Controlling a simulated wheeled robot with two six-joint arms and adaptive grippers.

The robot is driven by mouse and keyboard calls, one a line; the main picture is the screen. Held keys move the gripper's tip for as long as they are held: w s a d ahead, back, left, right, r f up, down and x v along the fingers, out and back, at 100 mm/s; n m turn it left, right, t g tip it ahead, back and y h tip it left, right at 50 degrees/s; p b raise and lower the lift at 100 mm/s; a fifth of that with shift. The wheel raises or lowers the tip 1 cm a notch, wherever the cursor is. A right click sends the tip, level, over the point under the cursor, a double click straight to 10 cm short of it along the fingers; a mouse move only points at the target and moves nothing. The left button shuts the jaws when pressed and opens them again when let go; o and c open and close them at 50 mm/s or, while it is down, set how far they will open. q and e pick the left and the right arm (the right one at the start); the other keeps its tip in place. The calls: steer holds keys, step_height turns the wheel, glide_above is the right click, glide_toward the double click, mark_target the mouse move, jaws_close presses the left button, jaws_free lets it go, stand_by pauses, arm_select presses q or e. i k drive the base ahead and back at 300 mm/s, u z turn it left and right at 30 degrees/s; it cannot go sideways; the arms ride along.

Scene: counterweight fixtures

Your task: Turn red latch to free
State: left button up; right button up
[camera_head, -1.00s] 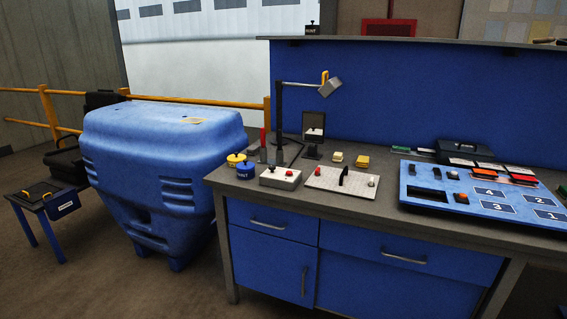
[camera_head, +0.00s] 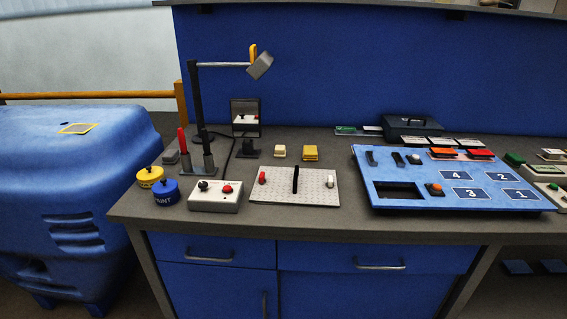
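Several red parts show on the workbench, and I cannot tell for sure which is the red latch. A tall red handle (camera_head: 183,141) stands upright at the left, beside a grey bracket (camera_head: 201,167). A small red piece (camera_head: 262,178) sits at the left end of a light perforated plate (camera_head: 312,190), with a black upright bar (camera_head: 295,179) mid-plate and a white piece (camera_head: 331,181) at its right. A grey box (camera_head: 215,201) carries a red knob (camera_head: 227,188) and a black knob (camera_head: 203,185). Neither of my grippers is in view.
A dark post (camera_head: 196,100) holds an arm with a grey block (camera_head: 261,66). A blue numbered panel (camera_head: 415,203) lies at right. The bench's front strip (camera_head: 300,224) is clear.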

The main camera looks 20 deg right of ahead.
mark_target(261, 180)
steer(key=z, duration=0.7)
steer(key=i, duration=0.65)
steer(key=z, duration=0.75)
